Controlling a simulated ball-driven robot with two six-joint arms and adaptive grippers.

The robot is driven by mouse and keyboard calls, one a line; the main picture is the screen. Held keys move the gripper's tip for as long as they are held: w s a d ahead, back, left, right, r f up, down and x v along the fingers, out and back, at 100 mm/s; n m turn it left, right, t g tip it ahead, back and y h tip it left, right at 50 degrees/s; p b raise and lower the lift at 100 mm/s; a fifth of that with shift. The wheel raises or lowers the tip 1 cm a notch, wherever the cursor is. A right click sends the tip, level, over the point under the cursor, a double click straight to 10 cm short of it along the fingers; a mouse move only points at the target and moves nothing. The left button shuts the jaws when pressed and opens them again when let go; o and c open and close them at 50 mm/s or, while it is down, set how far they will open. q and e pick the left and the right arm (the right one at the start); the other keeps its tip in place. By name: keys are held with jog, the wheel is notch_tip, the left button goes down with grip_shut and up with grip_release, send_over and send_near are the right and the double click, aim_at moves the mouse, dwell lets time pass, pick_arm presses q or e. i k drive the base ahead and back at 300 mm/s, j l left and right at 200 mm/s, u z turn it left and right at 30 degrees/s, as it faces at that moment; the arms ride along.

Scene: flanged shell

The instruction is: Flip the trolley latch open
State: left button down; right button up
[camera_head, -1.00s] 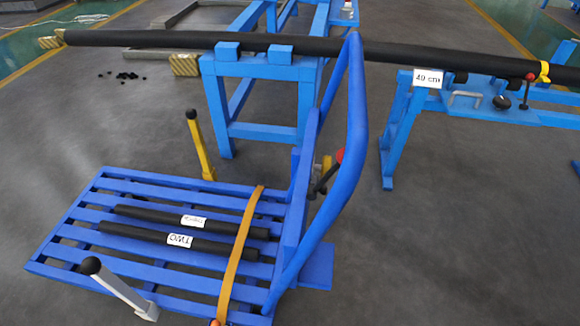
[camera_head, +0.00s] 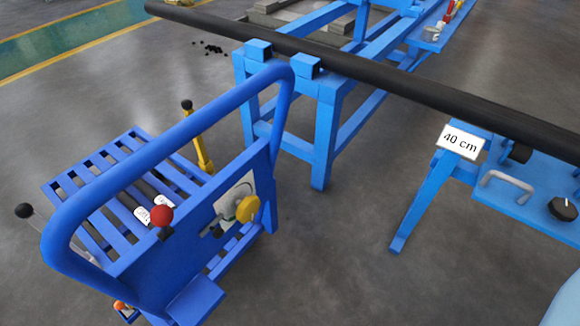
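The blue trolley (camera_head: 190,254) stands at the left, with its looped push handle (camera_head: 170,137) and end panel facing me. A red ball knob (camera_head: 160,216) sticks out from the panel's left part. Right of it, a pale plate (camera_head: 233,204) carries a yellow round part (camera_head: 247,210) and small greyish fittings. I cannot tell which of these is the latch, or whether it is open or shut. Neither of my grippers is in view.
A long black bar (camera_head: 400,82) crosses above a blue stand (camera_head: 327,130). A label reading 40 cm (camera_head: 460,142) hangs at the right by a blue bench with a grey handle (camera_head: 507,184). The slatted trolley bed (camera_head: 100,185) carries labelled bars. Floor right of the trolley is clear.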

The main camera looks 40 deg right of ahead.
aim_at(219, 233)
jog(key=k+l, duration=0.15)
jog(key=l, duration=0.2)
jog(key=k+l, duration=0.1)
jog(key=l, duration=0.25)
jog(key=k+l, duration=0.15)
jog(key=l, duration=0.15)
jog(key=k+l, duration=0.1)
jog(key=l, duration=0.25)
jog(key=k+l, duration=0.15)
jog(key=l, duration=0.2)
